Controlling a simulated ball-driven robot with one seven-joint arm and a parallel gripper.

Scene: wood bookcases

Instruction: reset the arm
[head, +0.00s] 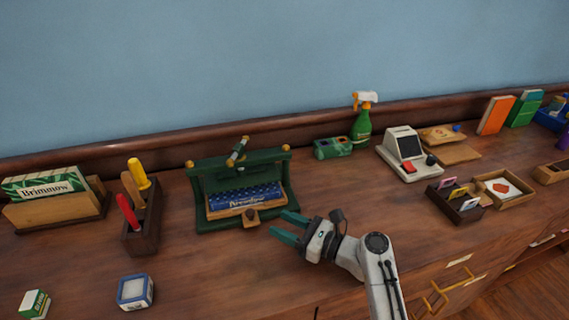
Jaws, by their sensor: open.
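My gripper (287,228) has teal fingers spread apart with nothing between them. It is above the front middle of the wooden counter (225,262), just right of and in front of a dark green stand (197,191). The stand holds a blue patterned box (246,196) with lettering on it. My white arm (379,270) reaches in from the bottom of the head view, bent to the left.
A wooden holder with a green box (45,185) and a dark caddy of tools (147,225) stand left. A small blue-and-white box (136,291) lies in front. A spray bottle (361,127), card machine (407,150) and card trays (461,204) stand right.

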